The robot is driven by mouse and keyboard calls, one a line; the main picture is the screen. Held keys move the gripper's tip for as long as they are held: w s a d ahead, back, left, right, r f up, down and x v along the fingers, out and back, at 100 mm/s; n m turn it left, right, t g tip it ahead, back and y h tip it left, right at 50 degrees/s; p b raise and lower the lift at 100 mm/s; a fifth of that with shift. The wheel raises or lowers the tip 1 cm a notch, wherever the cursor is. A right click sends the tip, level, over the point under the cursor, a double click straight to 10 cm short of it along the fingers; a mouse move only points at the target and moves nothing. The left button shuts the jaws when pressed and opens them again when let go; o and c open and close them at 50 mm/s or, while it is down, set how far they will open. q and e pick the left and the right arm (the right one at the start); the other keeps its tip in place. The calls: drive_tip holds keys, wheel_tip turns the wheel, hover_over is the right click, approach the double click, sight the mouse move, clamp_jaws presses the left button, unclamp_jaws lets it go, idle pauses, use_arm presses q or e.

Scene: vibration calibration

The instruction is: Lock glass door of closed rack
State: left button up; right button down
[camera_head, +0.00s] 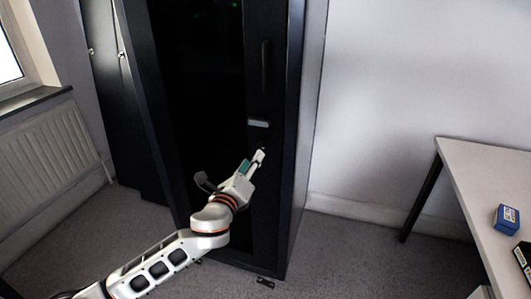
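The tall black rack (290,150) stands closed in the middle of the view. Its dark glass door (200,80) has a vertical handle (264,65) on the right-hand frame, with a small light-grey plate (258,124) below it. My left gripper (258,158) reaches up from the lower left, with its tip in front of the door's right frame, just below the plate. The tip hides that part of the frame, and I cannot see a lock or key clearly. I cannot tell whether the tip touches the door or the fingers are apart. My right gripper is not in view.
A light table (480,180) stands at the right, with a blue box (507,219) on it. A radiator (45,155) is on the left wall under a window. Grey carpet (350,260) lies open between rack and table.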

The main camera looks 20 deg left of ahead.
sight(261, 147)
use_arm(q)
drive_tip(key=w, duration=0.5)
drive_tip(key=shift+w+d+f+b, duration=0.1)
drive_tip(key=shift+b, duration=0.3)
drive_tip(key=shift+w, duration=0.75)
clamp_jaws()
